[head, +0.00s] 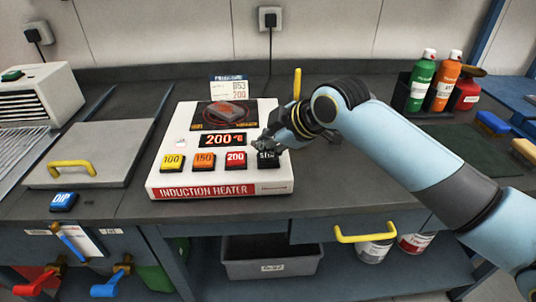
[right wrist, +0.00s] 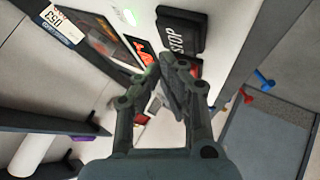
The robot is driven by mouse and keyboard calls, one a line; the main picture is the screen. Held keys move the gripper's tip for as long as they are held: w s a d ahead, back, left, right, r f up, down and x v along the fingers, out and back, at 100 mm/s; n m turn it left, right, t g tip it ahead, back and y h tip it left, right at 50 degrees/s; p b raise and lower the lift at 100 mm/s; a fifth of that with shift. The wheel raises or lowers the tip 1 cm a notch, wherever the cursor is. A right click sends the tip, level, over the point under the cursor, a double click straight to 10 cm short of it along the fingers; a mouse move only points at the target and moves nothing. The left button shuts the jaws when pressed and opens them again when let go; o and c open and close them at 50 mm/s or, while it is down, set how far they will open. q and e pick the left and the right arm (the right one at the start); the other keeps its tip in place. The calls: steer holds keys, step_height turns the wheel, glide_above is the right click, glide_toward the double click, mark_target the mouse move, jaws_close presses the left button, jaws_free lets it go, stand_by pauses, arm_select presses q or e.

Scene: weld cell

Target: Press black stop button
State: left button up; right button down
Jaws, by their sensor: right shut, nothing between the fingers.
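The black stop button (head: 268,159) is the rightmost of the row on the white induction heater (head: 220,180), partly hidden by my right gripper. Its STOP label (right wrist: 181,36) reads clearly in the right wrist view. My right gripper (head: 262,142) is shut and empty, with its fingertips over the heater near the stop button. In the right wrist view the fingertips (right wrist: 170,62) are just below the button in the picture; I cannot tell whether they touch it. The heater display (head: 222,140) reads 200. My left gripper is not in view.
Yellow 100 (head: 172,162), orange 150 (head: 203,161) and red 200 (head: 236,160) buttons sit left of the stop button. A yellow upright handle (head: 297,84) stands behind my arm. Spray bottles (head: 422,80) are at the right. A grey lid (head: 90,150) is at the left.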

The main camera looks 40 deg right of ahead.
mark_target(266, 156)
steer(key=shift+f, duration=0.15)
steer(key=shift+f, duration=0.3)
steer(key=shift+f+b, duration=0.3)
steer(key=shift+f, duration=0.2)
stand_by(0.6)
stand_by(0.4)
steer(key=shift+r+p, duration=0.95)
steer(key=shift+p, duration=0.1)
step_height(266, 156, up, 5)
steer(key=p, duration=0.5)
steer(key=shift+r, duration=0.1)
